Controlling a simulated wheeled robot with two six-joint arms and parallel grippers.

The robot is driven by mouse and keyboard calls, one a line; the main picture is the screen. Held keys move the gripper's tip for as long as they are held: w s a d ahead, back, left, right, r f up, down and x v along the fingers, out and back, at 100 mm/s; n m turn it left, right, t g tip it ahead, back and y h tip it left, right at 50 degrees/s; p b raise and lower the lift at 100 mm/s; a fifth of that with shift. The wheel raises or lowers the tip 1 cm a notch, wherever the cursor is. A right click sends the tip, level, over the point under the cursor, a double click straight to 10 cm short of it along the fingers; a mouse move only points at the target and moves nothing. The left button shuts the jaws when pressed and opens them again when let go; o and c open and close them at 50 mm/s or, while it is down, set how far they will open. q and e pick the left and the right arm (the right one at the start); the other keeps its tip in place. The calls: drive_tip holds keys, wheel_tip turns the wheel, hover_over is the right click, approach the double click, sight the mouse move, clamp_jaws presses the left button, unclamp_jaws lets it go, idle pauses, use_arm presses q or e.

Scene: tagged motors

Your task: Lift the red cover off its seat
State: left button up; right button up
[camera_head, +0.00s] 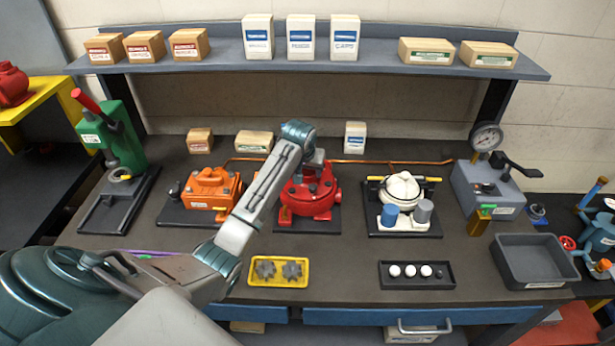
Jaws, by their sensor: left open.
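The red cover (305,203) is round with bolts and sits on its dark base plate (335,221) in the middle of the workbench. Its upper left part is hidden behind my left arm. My left gripper (316,176) is at the top of the red cover, pointing down. It is open, but its fingers are small and partly blend with the cover, so I cannot tell if they touch it. My right gripper is not in view.
An orange housing (212,190) stands left of the red one, and a white unit with blue and grey cylinders (402,190) stands right. A yellow tray (278,284) with gears, a black tray (452,282) and a grey bin (537,272) lie in front. A shelf (375,64) spans above.

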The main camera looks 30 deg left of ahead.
use_arm(q)
drive_tip(key=shift+x, duration=0.9)
drive_tip(key=shift+w+a+f, duration=0.1)
drive_tip(key=shift+f, duration=0.15)
clamp_jaws()
drive_tip(key=shift+r, duration=0.15)
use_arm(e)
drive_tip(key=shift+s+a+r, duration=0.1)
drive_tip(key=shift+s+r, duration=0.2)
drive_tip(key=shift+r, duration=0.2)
use_arm(q)
drive_tip(key=shift+w+r, duration=0.1)
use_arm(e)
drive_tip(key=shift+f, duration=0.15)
